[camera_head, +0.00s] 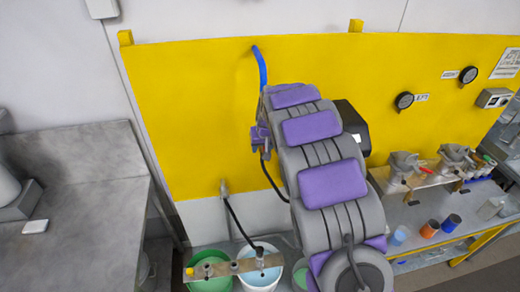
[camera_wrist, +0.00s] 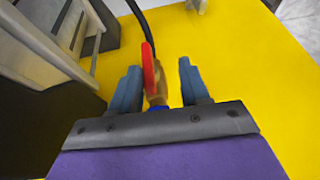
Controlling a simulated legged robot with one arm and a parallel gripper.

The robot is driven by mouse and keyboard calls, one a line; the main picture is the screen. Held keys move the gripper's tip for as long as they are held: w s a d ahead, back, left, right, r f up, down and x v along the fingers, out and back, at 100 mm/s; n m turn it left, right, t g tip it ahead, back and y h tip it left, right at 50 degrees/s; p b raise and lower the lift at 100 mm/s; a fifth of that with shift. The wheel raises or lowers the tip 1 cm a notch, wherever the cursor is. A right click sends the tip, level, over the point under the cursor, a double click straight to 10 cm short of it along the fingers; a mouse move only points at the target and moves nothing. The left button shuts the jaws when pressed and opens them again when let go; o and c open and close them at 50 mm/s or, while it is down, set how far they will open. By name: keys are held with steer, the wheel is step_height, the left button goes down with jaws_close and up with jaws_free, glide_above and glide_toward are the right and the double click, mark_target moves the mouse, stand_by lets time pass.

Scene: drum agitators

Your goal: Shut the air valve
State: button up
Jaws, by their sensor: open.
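The air valve shows in the wrist view as a brass body (camera_wrist: 158,88) with a red lever handle (camera_wrist: 149,68). A black hose leads up from it, and the lever lies roughly in line with the hose. My gripper (camera_wrist: 159,66) is open, its two blue-grey fingers either side of the valve. The left finger is close beside the red lever; I cannot tell whether they touch. A clear gap lies between the valve and the right finger. In the head view my arm hides the valve and the fingertips cannot be made out.
A yellow panel (camera_head: 190,110) stands behind the valve. A blue hose (camera_head: 262,66) runs down from it. A green bucket (camera_head: 210,284) and a white bucket (camera_head: 262,284) stand below. A grey bench (camera_head: 80,225) is at left; a cluttered bench (camera_head: 405,215) is at right.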

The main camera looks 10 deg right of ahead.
steer(key=f, duration=0.1)
steer(key=w+d+f, duration=0.1)
steer(key=d+f, duration=0.1)
steer(key=shift+w+f, duration=0.3)
steer(key=shift+a, duration=0.8)
steer(key=shift+c, duration=1.5)
steer(key=shift+d, duration=0.55)
steer(key=c, duration=0.3)
jaws_close()
steer(key=shift+a, duration=0.15)
